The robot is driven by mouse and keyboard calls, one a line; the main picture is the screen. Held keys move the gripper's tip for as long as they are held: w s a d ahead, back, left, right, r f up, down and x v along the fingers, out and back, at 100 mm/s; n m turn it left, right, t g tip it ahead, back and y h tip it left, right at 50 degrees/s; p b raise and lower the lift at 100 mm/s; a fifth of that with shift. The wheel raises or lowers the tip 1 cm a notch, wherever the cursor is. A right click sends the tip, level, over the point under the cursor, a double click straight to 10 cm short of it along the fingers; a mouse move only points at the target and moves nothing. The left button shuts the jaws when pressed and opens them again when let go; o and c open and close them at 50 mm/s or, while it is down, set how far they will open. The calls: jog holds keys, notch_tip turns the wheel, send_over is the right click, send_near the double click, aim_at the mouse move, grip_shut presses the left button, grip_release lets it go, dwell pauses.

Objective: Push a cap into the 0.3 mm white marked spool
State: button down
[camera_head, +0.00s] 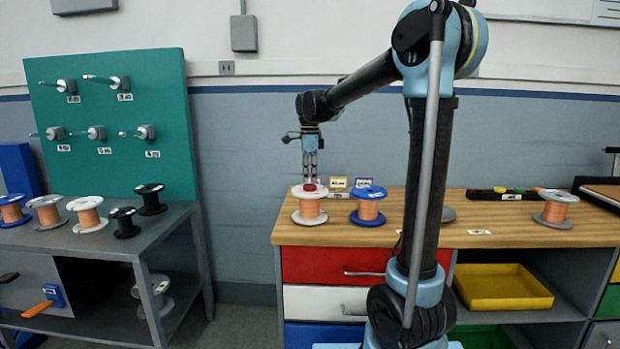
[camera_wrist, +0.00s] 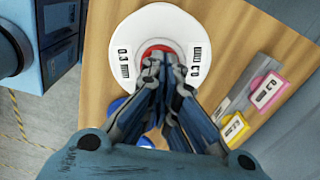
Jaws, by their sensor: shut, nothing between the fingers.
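The white spool (camera_head: 309,217) with copper wire stands upright on the wooden workbench. In the wrist view its white top flange (camera_wrist: 125,50) carries two "0.3 mm" labels. A red cap (camera_head: 309,187) sits at the centre of its top; in the wrist view only part of the cap's red edge (camera_wrist: 160,46) shows around my fingers. My gripper (camera_head: 310,176) points straight down directly over the cap, with its fingertips at or just above it. In the wrist view the closed fingertips (camera_wrist: 160,65) cover the middle of the spool. How deep the cap sits is hidden.
A grey-flanged spool (camera_head: 555,210) and a dark tray (camera_head: 500,194) are farther right. Several spools stand on the left grey table (camera_head: 60,238). The bench's middle is mostly clear.

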jog(key=shift+s+f, duration=0.1)
jog(key=shift+f, duration=0.45)
dwell(1.0)
jog(key=shift+r, duration=3.55)
jog(key=s+d+f+n+t, duration=0.1)
jog(key=s+d+f+n, duration=0.55)
jog(key=s+d, duration=0.4)
jog(key=s+d+f+n+t, duration=0.1)
jog(key=s+d+f+n, duration=0.6)
jog(key=s, duration=0.6)
jog(key=s+d+f+n, duration=0.3)
jog(key=s+d+f, duration=0.1)
jog(key=s+f, duration=0.4)
notch_tip(320, 180, down, 3)
jog(key=shift+r+n, duration=0.15)
jog(key=shift+n, duration=0.2)
